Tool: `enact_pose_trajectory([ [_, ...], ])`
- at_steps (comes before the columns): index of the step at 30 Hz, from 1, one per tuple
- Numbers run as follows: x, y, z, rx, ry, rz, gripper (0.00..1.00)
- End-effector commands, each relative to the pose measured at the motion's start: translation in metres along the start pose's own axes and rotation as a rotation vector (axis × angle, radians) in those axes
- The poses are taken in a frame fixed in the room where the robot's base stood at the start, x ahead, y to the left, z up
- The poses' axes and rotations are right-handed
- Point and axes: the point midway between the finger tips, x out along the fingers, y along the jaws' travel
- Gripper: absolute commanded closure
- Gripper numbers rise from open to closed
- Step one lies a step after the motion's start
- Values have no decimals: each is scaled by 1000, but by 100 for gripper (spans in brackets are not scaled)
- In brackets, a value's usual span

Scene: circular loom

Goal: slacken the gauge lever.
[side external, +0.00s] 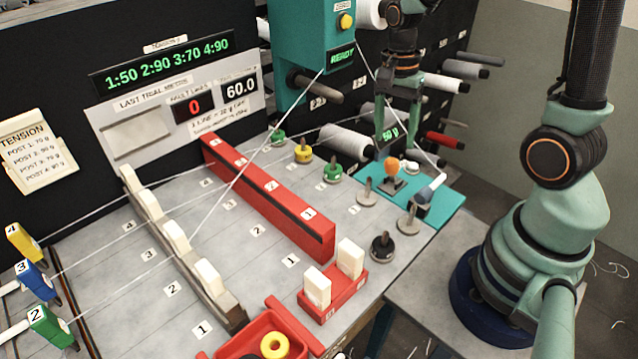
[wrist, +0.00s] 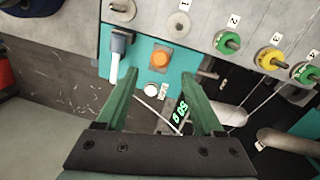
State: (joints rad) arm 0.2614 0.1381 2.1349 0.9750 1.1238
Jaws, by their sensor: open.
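My gripper (side external: 398,140) is open and empty above the teal gauge plate (side external: 445,204). On the plate are an orange-knobbed lever (side external: 391,165) and a dark blue piece with a white handle (side external: 430,187); I cannot tell for certain which is the gauge lever. In the wrist view, the orange knob (wrist: 160,57) lies just beyond and between my fingertips (wrist: 160,78). The blue and white piece (wrist: 117,55) is to its left, outside the fingers. A small green display (wrist: 181,110) reads about 50 g. No contact with either piece is visible.
Grey, green and yellow posts (side external: 332,173) stand left of the plate. A red rail (side external: 270,192) and a red block with white pegs (side external: 333,290) are on the loom table. Threads run close by my gripper. Spools (side external: 345,142) stick out from the black panel behind.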

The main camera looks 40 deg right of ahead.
Motion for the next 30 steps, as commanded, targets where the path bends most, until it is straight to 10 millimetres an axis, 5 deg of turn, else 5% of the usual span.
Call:
enact_pose_trajectory([
  [7,-33,0,0,1,1,-2,31],
  [18,-39,0,0,1,-1,1,31],
  [24,-38,0,2,-84,1,0,100],
  [30,-35,-1,12,-492,7,-3,100],
])
